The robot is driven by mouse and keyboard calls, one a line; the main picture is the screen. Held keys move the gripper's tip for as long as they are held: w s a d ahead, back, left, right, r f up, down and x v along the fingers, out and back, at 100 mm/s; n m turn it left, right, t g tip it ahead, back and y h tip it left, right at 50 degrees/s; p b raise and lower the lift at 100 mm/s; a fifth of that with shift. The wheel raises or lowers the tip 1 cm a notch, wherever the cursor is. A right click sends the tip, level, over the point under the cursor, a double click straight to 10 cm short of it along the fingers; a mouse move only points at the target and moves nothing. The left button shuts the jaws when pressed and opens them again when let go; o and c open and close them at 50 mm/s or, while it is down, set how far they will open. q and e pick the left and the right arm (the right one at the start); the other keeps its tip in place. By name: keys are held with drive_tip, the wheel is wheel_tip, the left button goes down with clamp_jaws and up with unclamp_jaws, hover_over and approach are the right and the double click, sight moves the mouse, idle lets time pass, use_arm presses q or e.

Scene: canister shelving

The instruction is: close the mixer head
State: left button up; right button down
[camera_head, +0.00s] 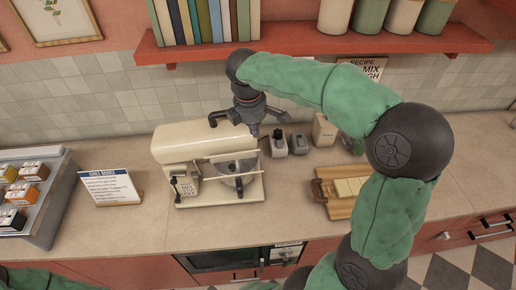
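The cream stand mixer (183,149) stands on the counter left of centre. Its long head (215,136) lies nearly level over a metal bowl (237,181); I cannot tell whether it is fully down. My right gripper (252,122) reaches over from the right and points down at the right end of the head. Its fingers are spread wide with nothing between them. It hides part of the head's end, and I cannot tell whether it touches. My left gripper is out of view.
Small dark-based jars (279,143) stand just right of the mixer. A wooden tray (334,204) lies further right. A sign (110,187) and a packet rack (45,205) stand left. A red shelf (290,41) with books and canisters hangs above my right gripper.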

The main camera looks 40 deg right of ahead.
sight(260, 157)
drive_tip(key=f, duration=0.4)
drive_tip(key=d+f, duration=0.1)
drive_tip(key=f, duration=0.3)
drive_tip(key=w+d+f+p, duration=0.1)
drive_tip(key=f, duration=0.3)
drive_tip(key=shift+f, duration=0.25)
drive_tip(key=f+b, duration=0.1)
drive_tip(key=f, duration=0.1)
drive_tip(key=f+b, duration=0.1)
drive_tip(key=f, duration=0.1)
drive_tip(key=shift+s+d+b, duration=0.3)
drive_tip(key=shift+d, duration=0.1)
drive_tip(key=shift+s+r, duration=0.1)
drive_tip(key=shift+r, duration=0.15)
